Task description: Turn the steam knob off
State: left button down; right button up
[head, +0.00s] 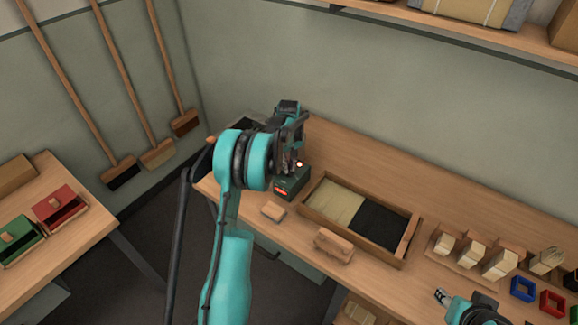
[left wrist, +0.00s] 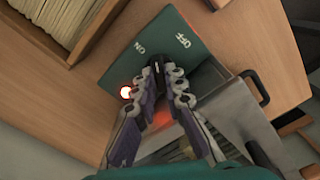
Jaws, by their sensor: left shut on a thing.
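The dark green control box (head: 291,186) stands on the workbench with a lit red panel on its front. In the left wrist view its green top (left wrist: 190,50) carries the words "ON" and "off". The black steam knob (left wrist: 159,64) sits between these labels, mostly hidden by my fingers. My left gripper (left wrist: 160,75) is shut on the knob from above; it also shows in the head view (head: 287,168).
A wooden tray (head: 403,243) with pale and black bristles stands right of the box. A wooden block (head: 334,244) and a smaller one (head: 273,211) lie near the bench's front edge. A grey metal container (left wrist: 235,105) adjoins the box in the left wrist view.

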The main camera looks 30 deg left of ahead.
pick_arm(q)
jog(key=m, duration=0.5)
jog(key=shift+m, duration=0.4)
jog(key=m, duration=0.5)
jog(key=shift+m, duration=0.6)
jog(key=c, duration=1.6)
grip_release()
